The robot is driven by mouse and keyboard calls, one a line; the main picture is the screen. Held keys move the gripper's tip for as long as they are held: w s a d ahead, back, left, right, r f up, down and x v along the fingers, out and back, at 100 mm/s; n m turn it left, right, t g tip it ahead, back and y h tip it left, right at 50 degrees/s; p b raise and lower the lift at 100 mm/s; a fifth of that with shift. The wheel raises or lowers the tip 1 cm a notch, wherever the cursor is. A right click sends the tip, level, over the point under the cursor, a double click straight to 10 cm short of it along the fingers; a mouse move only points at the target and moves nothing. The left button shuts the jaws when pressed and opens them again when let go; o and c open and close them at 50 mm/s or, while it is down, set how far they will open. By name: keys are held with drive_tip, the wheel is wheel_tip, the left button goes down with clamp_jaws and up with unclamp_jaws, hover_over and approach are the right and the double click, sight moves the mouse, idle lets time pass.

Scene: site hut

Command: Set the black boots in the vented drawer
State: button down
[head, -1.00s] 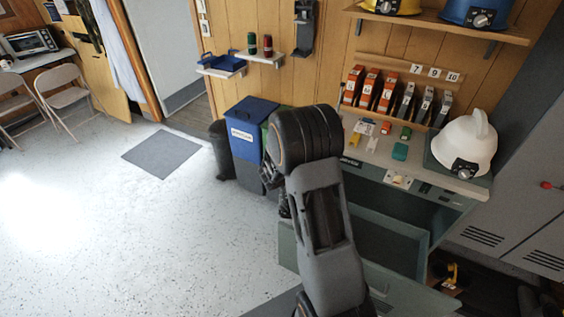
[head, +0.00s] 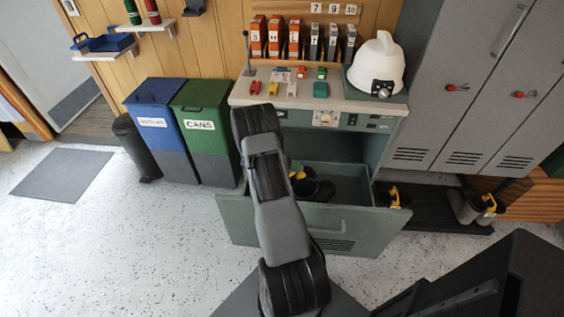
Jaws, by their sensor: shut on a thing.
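The vented drawer (head: 370,232) is pulled out from the grey-green cabinet, with vent slots low on its front. Dark boots with yellow parts (head: 309,186) show at the left of the drawer opening, just right of my arm. I cannot tell whether they rest on the drawer floor or hang above it. The right part of the drawer is empty. My arm crosses in front of the drawer's left part and hides my gripper, so its hold does not show.
Other boots with yellow parts stand on a dark floor rack, one pair beside the drawer (head: 392,196) and a grey pair (head: 474,207) farther right. A blue bin (head: 157,123) and a green bin (head: 204,125) stand left. A white helmet (head: 378,62) sits on the cabinet top.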

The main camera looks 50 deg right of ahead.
sight(298, 183)
drive_tip(key=shift+m+g+y, duration=0.4)
drive_tip(key=shift+m+g, duration=0.1)
drive_tip(key=shift+s+d+f+b, duration=0.1)
drive_tip(key=shift+s+f+b, duration=0.15)
drive_tip(key=shift+f+b, duration=1)
drive_tip(key=shift+s+d+f+b, duration=0.2)
drive_tip(key=shift+f+b, duration=0.6)
drive_tip(key=shift+f, duration=0.85)
drive_tip(key=shift+s+d+f+b, duration=0.1)
drive_tip(key=shift+s+f+b, duration=0.2)
drive_tip(key=shift+f+b, duration=0.95)
drive_tip(key=shift+f, duration=0.5)
drive_tip(key=c, duration=1)
unclamp_jaws()
drive_tip(key=shift+s+a+f, duration=0.1)
